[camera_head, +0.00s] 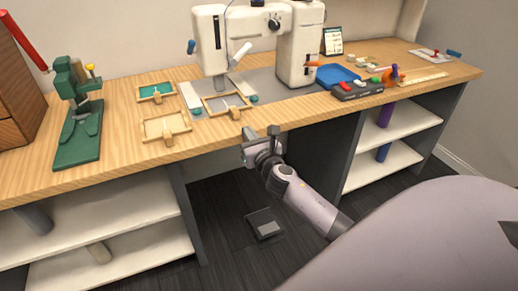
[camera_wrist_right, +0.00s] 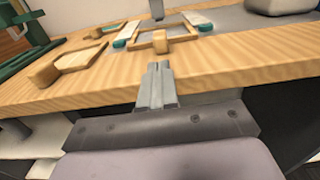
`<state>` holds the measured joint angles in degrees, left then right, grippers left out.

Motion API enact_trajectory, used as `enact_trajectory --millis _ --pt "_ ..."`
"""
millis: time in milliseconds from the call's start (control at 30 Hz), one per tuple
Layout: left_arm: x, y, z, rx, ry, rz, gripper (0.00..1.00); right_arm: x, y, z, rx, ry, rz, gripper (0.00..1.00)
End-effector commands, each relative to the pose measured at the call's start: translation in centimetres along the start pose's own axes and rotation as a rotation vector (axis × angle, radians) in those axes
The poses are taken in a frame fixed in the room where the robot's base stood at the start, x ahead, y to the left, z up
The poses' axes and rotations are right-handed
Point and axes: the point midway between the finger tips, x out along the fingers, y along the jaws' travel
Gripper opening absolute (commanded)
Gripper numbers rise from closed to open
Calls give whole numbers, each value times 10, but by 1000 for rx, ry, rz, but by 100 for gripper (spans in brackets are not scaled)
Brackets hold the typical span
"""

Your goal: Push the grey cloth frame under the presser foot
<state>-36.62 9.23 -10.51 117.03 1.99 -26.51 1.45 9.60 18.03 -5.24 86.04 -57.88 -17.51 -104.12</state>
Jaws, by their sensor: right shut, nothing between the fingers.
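The grey cloth frame (camera_head: 224,104) is a wooden frame with grey cloth and a small block handle on its near side. It lies on the grey plate in front of the white sewing machine (camera_head: 297,45), between two white guide bars with teal ends. The presser foot (camera_head: 220,83) is above the frame's far side; I cannot tell how far the frame reaches under it. In the wrist view the frame (camera_wrist_right: 188,33) is just ahead of my gripper. My right gripper (camera_head: 260,132) is shut and empty at the table's front edge, apart from the handle. My left gripper is out of view.
A teal cloth frame (camera_head: 156,91) and a tan cloth frame (camera_head: 165,127) lie to the left. A green press (camera_head: 79,120) stands farther left. A blue tray (camera_head: 335,76) and small tools lie on the right. Bare wood runs along the front edge.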

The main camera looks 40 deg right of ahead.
Motion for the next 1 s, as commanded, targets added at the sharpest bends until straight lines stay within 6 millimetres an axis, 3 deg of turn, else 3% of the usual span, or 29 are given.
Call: enact_trajectory --millis 200,400,833,867,1000 --pt "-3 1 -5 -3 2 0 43 -38 0 0 0 2 1 0" --pt "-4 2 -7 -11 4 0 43 -60 0 0 1 1 1 0" --pt "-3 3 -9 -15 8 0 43 -68 0 0 0 0 -1 0" --pt "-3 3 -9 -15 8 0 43 -68 0 0 0 0 0 3" --pt "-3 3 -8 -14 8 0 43 -65 6 7 -12 -19 24 49"
